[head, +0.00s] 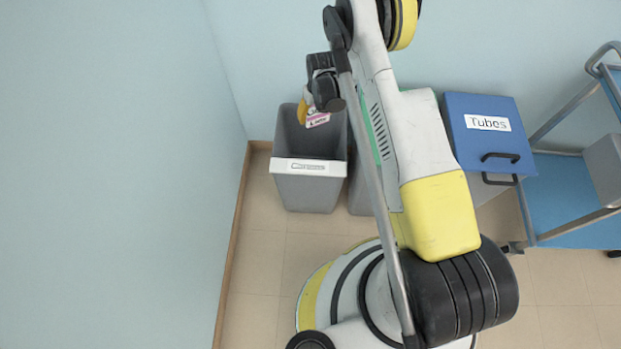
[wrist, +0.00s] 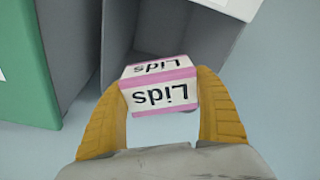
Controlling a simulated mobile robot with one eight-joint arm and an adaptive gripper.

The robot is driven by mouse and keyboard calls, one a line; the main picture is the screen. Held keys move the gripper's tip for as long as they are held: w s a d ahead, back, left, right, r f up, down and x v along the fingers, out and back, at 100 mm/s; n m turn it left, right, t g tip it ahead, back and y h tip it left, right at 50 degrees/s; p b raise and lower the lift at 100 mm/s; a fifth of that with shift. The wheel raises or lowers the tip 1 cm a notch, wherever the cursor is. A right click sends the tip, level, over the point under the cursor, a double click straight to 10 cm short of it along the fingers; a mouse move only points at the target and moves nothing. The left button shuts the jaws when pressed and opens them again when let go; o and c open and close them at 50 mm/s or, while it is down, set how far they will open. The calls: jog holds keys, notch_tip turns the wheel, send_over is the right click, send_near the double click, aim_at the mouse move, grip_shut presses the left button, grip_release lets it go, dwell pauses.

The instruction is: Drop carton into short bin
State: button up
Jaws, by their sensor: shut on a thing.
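The carton (wrist: 160,95) is white with pink edges and reads "Lids". My gripper (wrist: 163,100) is shut on it, with one yellow finger on each side in the wrist view. In the head view my gripper (head: 308,112) and the carton (head: 317,120) are over the opening of a short grey bin (head: 308,190) with a white label on its front. The label's text is too small to read surely. In the wrist view the grey bin's inside (wrist: 165,42) lies beyond the carton.
A green-fronted bin (wrist: 28,65) stands beside the grey one, mostly hidden by my arm in the head view. A blue-lidded "Tubes" bin (head: 490,135) stands farther right, then a blue cart (head: 570,200). The wall (head: 110,170) is close on the left.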

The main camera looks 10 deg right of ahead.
jog(key=shift+f+b, duration=1.2)
jog(key=shift+f, duration=1.7)
jog(key=o, duration=1.1)
jog(key=shift+r, duration=0.1)
jog(key=r, duration=0.4)
jog(key=s+r, duration=0.1)
jog(key=r, duration=0.7)
jog(key=shift+s+d, duration=0.1)
jog(key=shift+s, duration=0.1)
